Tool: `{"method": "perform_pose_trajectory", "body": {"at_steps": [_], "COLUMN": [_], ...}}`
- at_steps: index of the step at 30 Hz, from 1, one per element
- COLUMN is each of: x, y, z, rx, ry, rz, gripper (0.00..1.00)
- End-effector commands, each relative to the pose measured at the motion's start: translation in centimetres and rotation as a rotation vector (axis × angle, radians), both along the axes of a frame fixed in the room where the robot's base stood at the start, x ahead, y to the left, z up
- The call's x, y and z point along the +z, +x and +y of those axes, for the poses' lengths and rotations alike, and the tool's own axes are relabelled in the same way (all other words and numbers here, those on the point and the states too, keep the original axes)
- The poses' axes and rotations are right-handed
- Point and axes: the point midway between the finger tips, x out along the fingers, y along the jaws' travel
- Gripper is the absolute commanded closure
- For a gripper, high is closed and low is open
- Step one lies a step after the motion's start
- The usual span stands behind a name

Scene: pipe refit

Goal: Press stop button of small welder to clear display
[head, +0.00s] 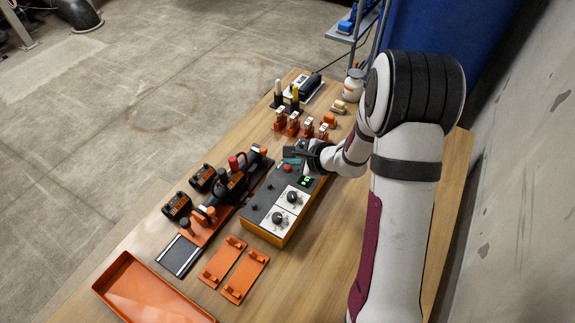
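The welder (263,219) is a box with a grey top and orange sides in the middle of the table. On its top are two white dial plates with black knobs (279,218), small dark knobs, and a lit green display (306,181). A red button (287,168) sits near its far end. My gripper (291,154) is just above that far end, close to the red button. I cannot tell whether it touches the welder. The fingers are small and dark here, so their opening is unclear. The digits on the display are too small to read.
Left of the welder, an orange-based clamp device (206,213) stands beside black-and-orange blocks (177,205). Orange plates (245,275) and an orange tray (140,290) lie at the front. Orange clips (293,123), a white jar (352,85) and glue-like bottles (278,92) stand at the back.

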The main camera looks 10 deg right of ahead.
Motion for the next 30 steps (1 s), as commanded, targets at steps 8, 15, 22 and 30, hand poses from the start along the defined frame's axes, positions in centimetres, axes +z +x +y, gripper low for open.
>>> {"method": "perform_pose_trajectory", "body": {"at_steps": [8,15,22,30], "x": [0.3,2.0,4.3,5.3], "y": [0.0,0.0,0.0,0.0], "z": [0.0,0.0,0.0,0.0], "rx": [-0.001,0.001,0.001,-0.002], "ry": [0.0,-0.001,-0.001,0.0], "rz": [-0.001,-0.003,-0.003,0.0], "gripper": [1.0,1.0,1.0,1.0]}}
